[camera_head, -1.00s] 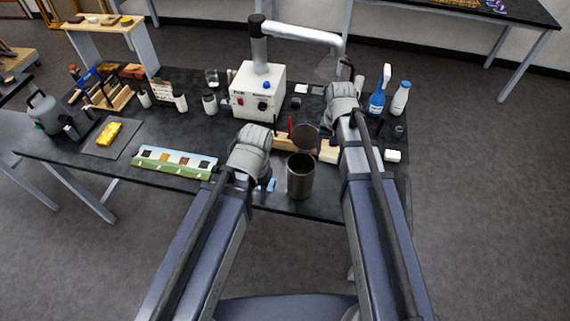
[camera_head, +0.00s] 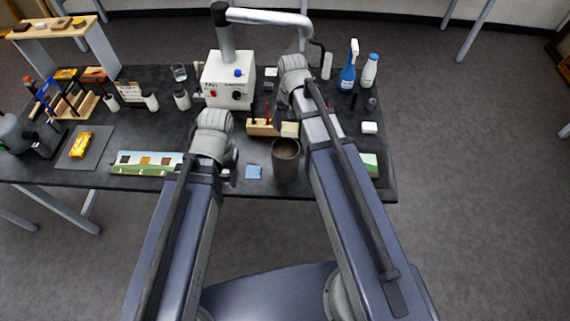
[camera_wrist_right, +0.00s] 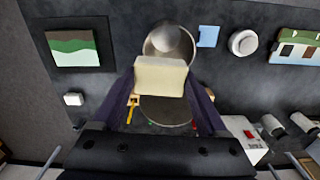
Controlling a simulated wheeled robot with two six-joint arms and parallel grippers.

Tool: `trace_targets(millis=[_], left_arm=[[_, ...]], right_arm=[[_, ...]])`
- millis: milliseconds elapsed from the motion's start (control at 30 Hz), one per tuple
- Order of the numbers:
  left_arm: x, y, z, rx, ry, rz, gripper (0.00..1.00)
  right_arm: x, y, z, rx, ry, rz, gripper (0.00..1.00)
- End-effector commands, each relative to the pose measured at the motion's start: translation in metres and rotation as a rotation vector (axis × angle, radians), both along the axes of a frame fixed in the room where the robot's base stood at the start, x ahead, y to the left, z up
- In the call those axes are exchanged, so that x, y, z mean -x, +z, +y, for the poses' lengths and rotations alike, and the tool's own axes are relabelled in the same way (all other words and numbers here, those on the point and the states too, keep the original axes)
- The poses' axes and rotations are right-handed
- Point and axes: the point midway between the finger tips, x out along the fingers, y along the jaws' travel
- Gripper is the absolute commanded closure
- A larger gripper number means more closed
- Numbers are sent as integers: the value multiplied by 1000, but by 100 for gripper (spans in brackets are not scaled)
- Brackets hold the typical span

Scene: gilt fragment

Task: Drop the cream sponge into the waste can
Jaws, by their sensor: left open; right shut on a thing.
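The cream sponge (camera_head: 290,129) is between the fingers of my right gripper (camera_wrist_right: 165,88), which is shut on it. It also shows in the right wrist view (camera_wrist_right: 160,77), held upright and partly covering the waste can's rim there. The grey metal waste can (camera_head: 286,163) stands near the table's front edge. Its round open top shows in the right wrist view (camera_wrist_right: 170,42). In the head view the sponge appears just behind the can's top; I cannot tell its height. My left gripper (camera_head: 231,168) is open and empty, left of the can, partly hidden by its arm.
A wooden block (camera_head: 262,128) with upright tools stands behind the can. A blue square (camera_head: 254,172) lies left of it. A white block (camera_head: 369,127) and a green picture card (camera_head: 370,164) lie right of my right arm. A white box machine (camera_head: 228,80) stands behind.

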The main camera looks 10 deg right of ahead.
Motion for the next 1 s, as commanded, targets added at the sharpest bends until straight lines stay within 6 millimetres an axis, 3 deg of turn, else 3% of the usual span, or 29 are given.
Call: trace_targets(millis=[33, 200, 533, 567, 767, 1000], left_arm=[[0, -13, 0, 0, 1, 0, 50], [0, -26, 0, 0, 2, -1, 50], [0, -27, 0, 0, 3, -1, 50], [0, -27, 0, 0, 3, -1, 50], [0, -27, 0, 0, 3, -1, 50], [0, -26, 0, 0, 3, -1, 50]], right_arm=[[0, -13, 0, 0, 0, 0, 69], [0, -26, 0, 0, 0, 0, 69], [0, -27, 0, 0, 0, 0, 69], [0, -27, 0, 0, 0, 0, 21], [0, -27, 0, 0, 0, 0, 0], [0, -26, 0, 0, 0, 0, 0]])
